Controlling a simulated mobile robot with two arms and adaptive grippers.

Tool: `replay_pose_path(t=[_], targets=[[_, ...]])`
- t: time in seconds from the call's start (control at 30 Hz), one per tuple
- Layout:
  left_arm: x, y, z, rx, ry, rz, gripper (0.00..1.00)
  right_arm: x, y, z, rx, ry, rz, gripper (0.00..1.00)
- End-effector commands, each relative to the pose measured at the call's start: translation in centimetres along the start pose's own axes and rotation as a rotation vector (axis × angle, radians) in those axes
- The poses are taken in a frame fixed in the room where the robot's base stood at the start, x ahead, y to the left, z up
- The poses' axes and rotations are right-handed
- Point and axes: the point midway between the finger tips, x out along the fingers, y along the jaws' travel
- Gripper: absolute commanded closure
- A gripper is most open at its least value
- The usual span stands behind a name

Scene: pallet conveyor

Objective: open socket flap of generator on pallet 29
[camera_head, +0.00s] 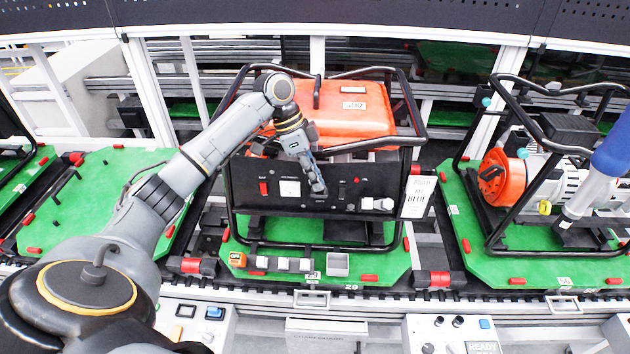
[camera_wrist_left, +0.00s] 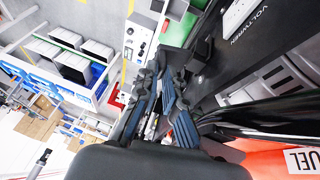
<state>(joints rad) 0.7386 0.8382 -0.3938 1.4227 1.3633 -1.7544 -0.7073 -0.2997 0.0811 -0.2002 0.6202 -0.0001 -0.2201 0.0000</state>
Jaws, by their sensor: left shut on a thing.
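The generator on pallet 29 has an orange tank (camera_head: 350,108), a black tube frame and a black front panel (camera_head: 275,200). It stands on the green pallet (camera_head: 385,262), whose front edge is marked 29. My left gripper (camera_head: 318,188) reaches down to the middle of the panel, its jaws shut. In the left wrist view the two dark fingers (camera_wrist_left: 158,85) lie close together beside the panel. A black socket part (camera_wrist_left: 203,52) shows just right of them. The fingers hide the flap they hold almost fully. My right gripper is not in view.
A white tag reading BLUE (camera_head: 418,197) hangs at the panel's right. Another generator (camera_head: 500,175) stands on the right pallet. Control boxes (camera_head: 455,335) line the conveyor's front.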

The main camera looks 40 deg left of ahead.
Motion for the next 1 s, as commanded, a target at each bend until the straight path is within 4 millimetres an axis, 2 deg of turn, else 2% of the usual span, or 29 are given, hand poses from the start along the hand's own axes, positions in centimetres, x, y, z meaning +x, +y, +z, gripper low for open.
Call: replay_pose_path(t=[0.57,0.6,0.7,1.0], targets=[[-0.05,-0.22,-0.04,-0.012,0.0,0.029,1.0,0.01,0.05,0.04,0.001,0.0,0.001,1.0],[-0.04,-0.22,-0.03,-0.012,0.0,0.029,0.88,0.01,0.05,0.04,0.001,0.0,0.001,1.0],[-0.03,-0.2,-0.02,-0.013,-0.001,0.029,0.69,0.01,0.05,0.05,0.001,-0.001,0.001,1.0],[-0.02,-0.16,-0.01,-0.012,-0.001,0.029,0.69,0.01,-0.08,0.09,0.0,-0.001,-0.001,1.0]])
